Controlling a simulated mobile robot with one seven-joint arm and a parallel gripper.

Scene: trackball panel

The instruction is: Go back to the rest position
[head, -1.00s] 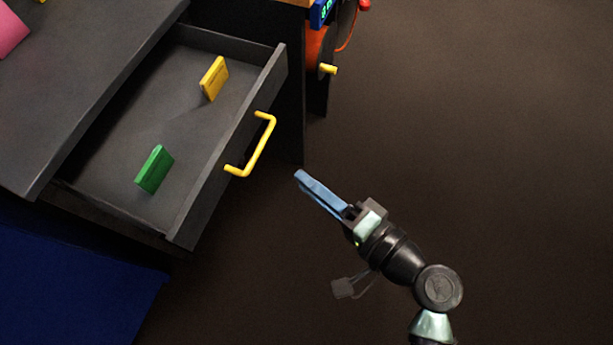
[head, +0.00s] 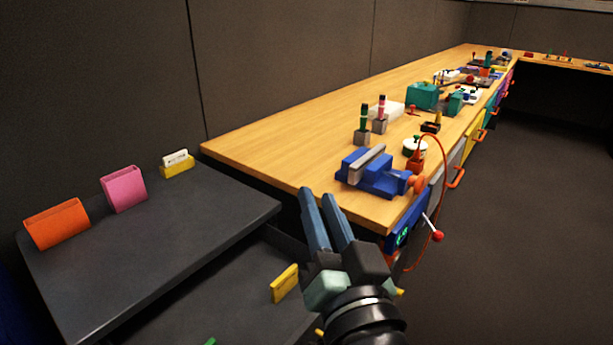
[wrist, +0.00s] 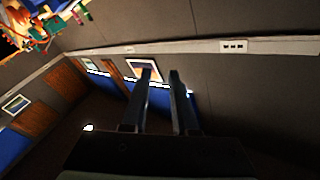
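My gripper (head: 326,212) is raised in the lower middle of the head view, its two blue fingers pointing up and away. The fingers are a little apart with nothing between them.
A dark desk (head: 150,240) with orange (head: 57,224) and pink (head: 123,189) holders is at left. Its drawer holds a yellow block (head: 285,283). The wooden bench (head: 290,140) carries a blue vise (head: 372,178) and several tools. Floor at right (head: 520,240) is clear.

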